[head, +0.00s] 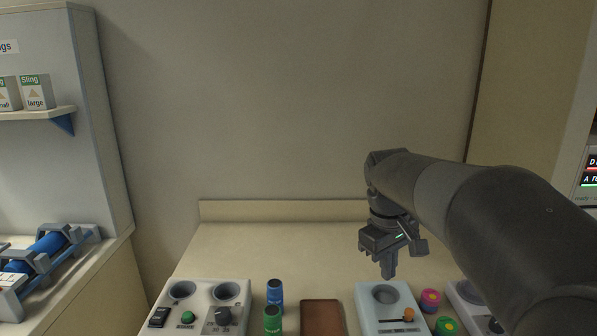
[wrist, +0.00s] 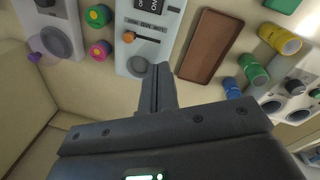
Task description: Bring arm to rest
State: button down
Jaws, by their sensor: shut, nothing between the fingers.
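My gripper (head: 389,268) is shut and empty. In the head view it points down above the back part of the light blue device (head: 382,300), which has an orange slider knob. It is apart from the counter (head: 270,250). In the wrist view the closed fingers (wrist: 158,85) reach toward the round grey spot on the same device (wrist: 150,45). My arm comes in from the right and hides part of the counter's right side.
A brown tray (head: 321,318) lies left of the device. Blue (head: 275,292) and green (head: 272,320) cylinders and a white knob panel (head: 203,300) stand further left. Pink (head: 430,298) and green round pieces lie right. The counter's back is clear up to the wall.

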jog(key=s+a+f+m+t, duration=0.1)
jog(key=s+f+m+t, duration=0.1)
jog(key=s, duration=0.7)
jog(key=s+a+f+m+t+y, duration=0.1)
jog(key=s+a+f+m+t, duration=0.1)
jog(key=s, duration=0.7)
jog(key=shift+s+f+m+t, duration=0.25)
jog(key=shift+m+t, duration=0.25)
jog(key=shift+m, duration=0.3)
jog(key=shift+w, duration=0.1)
dwell(1.3)
